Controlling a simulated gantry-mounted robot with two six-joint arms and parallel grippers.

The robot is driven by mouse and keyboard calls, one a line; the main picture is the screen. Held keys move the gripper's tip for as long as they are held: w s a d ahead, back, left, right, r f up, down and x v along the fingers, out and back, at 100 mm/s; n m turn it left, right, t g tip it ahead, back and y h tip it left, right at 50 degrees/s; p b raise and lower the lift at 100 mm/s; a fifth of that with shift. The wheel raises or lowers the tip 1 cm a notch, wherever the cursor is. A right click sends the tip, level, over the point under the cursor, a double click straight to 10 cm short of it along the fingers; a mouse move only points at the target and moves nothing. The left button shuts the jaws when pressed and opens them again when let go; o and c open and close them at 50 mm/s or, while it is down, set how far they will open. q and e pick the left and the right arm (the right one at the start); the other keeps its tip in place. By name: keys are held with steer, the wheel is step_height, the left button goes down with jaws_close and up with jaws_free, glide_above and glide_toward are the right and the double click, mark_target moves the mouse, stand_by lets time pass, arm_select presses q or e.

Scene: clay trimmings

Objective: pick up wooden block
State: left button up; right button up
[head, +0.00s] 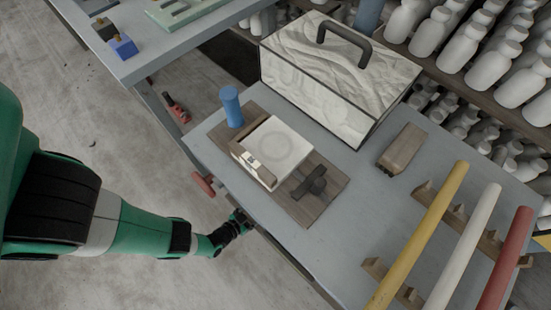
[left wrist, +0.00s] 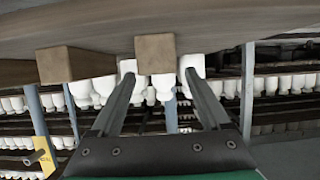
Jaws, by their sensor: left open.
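A brown wooden block (head: 402,148) lies on the grey table (head: 340,215), right of the lidded box and behind the rolling rods in the head view. My left gripper (head: 240,217) is low at the table's front left edge, well away from the block. In the left wrist view my left gripper (left wrist: 158,75) is open, with nothing seen held between its two fingers. Beyond the fingers is a wooden, square-ended piece (left wrist: 155,53) under a broad board; I cannot tell whether it is the block. My right gripper is not in view.
A white clay slab (head: 274,147) sits on a wooden board, with a blue cylinder (head: 231,106) beside it. A marbled box (head: 335,80) with a dark handle stands behind. Yellow (head: 418,238), white and red rods rest on notched wooden racks. White bottles (head: 465,50) fill shelves behind.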

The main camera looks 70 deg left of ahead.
arm_select(q)
steer(key=shift+w+a+f, duration=0.1)
steer(key=shift+w+a, duration=0.1)
steer(key=shift+w, duration=0.4)
steer(key=shift+w+a+f, duration=0.1)
steer(key=shift+w+a, duration=0.1)
steer(key=shift+w, duration=0.4)
steer(key=shift+s+d, duration=0.1)
steer(key=shift+s, duration=0.65)
steer(key=shift+c, duration=1)
steer(key=shift+w, duration=0.3)
steer(key=c, duration=0.5)
steer(key=shift+s, duration=0.1)
jaws_close()
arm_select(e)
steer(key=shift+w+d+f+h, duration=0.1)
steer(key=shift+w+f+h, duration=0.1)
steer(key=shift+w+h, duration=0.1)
arm_select(q)
steer(key=shift+r, duration=0.1)
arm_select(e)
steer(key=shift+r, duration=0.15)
